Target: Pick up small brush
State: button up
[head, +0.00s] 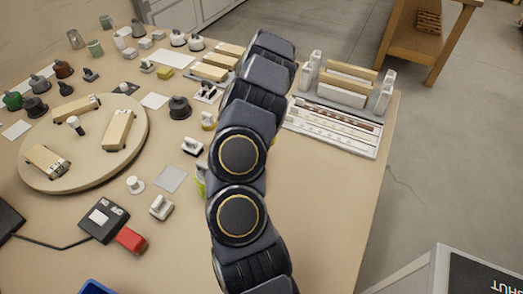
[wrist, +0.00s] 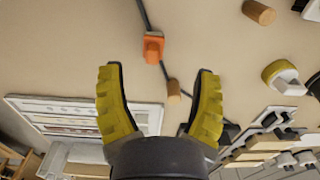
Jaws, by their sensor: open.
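My gripper (wrist: 159,72) shows in the wrist view with its two yellow ribbed fingers wide apart and nothing held between them. An orange block (wrist: 153,48) on a thin dark rod lies on the bench, beyond and between the fingertips. A small tan cylinder (wrist: 173,91) is close to the right finger, at the end of a short dark piece. I cannot tell for sure whether either of these is the small brush. In the head view my arm hides the gripper and the bench beneath it.
A white slotted tray (head: 335,128) is right of my arm, with white holders and wooden blocks (head: 345,83) behind it. A round wooden board (head: 85,175) with blocks is at left. A red-ended device (head: 130,239) is in front. The bench's right front is clear.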

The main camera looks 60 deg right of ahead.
jog(key=shift+s+d+f, duration=0.25)
jog(key=shift+s+f, duration=0.05)
jog(key=shift+f, duration=0.1)
notch_tip(320, 180, down, 7)
jog(key=shift+s+a+f, duration=0.1)
jog(key=shift+f, duration=0.05)
jog(key=c, duration=1)
